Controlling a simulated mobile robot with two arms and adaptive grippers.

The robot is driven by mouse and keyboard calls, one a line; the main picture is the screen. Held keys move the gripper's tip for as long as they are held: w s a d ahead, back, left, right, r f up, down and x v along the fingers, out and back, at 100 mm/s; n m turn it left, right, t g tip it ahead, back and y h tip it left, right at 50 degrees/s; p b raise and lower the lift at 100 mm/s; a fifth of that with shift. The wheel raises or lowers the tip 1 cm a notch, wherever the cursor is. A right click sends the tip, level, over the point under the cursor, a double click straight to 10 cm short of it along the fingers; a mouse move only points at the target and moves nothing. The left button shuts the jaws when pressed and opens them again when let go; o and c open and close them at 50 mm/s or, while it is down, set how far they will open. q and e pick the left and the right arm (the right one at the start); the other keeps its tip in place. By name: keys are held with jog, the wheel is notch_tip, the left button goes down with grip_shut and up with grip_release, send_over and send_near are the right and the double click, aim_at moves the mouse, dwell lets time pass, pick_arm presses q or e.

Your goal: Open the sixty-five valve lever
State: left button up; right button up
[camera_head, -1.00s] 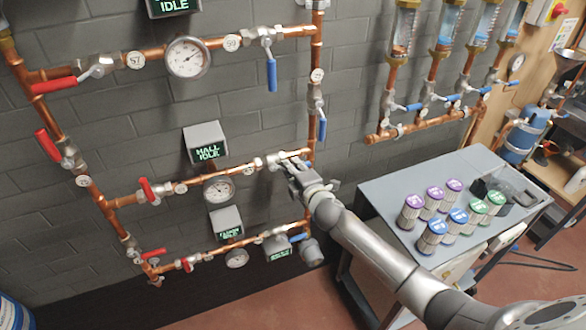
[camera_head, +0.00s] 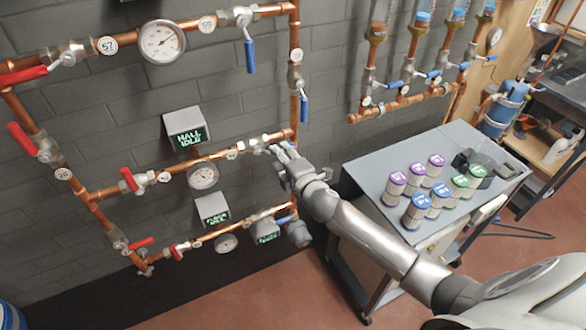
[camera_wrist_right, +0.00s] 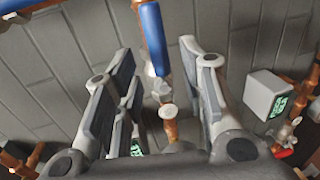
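My right gripper (camera_head: 283,160) is at the right end of the middle copper pipe (camera_head: 220,157), close to a valve there; the hand hides part of it. In the right wrist view the gripper (camera_wrist_right: 163,78) is open, with a finger on each side of a steel and copper pipe fitting (camera_wrist_right: 168,110) farther in. In the head view a blue lever (camera_head: 304,108) hangs on the right vertical pipe, above the gripper. No tag reading 65 is legible. My left gripper is not seen.
Another blue lever (camera_head: 250,57) hangs from the top pipe. Red levers (camera_head: 129,179) sit on the left side. A HALL IDLE display (camera_head: 186,128) and gauges stand near the pipes. A grey cart (camera_head: 385,165) with several coloured-lid canisters stands to the right.

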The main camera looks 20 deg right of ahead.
jog(key=s+r, duration=0.1)
jog(key=s, duration=0.6)
jog(key=shift+s+r, duration=0.3)
jog(key=shift+s, duration=0.05)
jog(key=shift+d+f, duration=0.1)
jog(key=shift+d, duration=0.05)
jog(key=s+d+f+m+g+h+b, duration=0.1)
jog(key=s+d+f+m+g, duration=0.15)
jog(key=f, duration=0.85)
jog(key=s+d+f+m+g+b, duration=0.1)
jog(key=s+f+m+g, duration=0.15)
jog(key=f, duration=0.95)
jog(key=s+f+m+g, duration=0.3)
jog(key=s+f+m, duration=0.1)
jog(key=s+f, duration=0.95)
jog(key=s+a+f+m+g+b, duration=0.1)
jog(key=s+f+m+g, duration=0.1)
jog(key=s+f, duration=0.4)
jog(key=s+a+f+m+g, duration=0.2)
jog(key=s+f, duration=0.5)
jog(key=s, duration=0.7)
jog(key=s+a+f+m+g+b, duration=0.1)
jog(key=s+a+f+m+g, duration=0.1)
jog(key=s+f, duration=0.5)
jog(key=s+m, duration=0.1)
jog(key=s, duration=0.2)
jog(key=shift+s+a+g+b, duration=0.15)
jog(key=shift+g+b, duration=0.2)
jog(key=shift+g, duration=0.05)
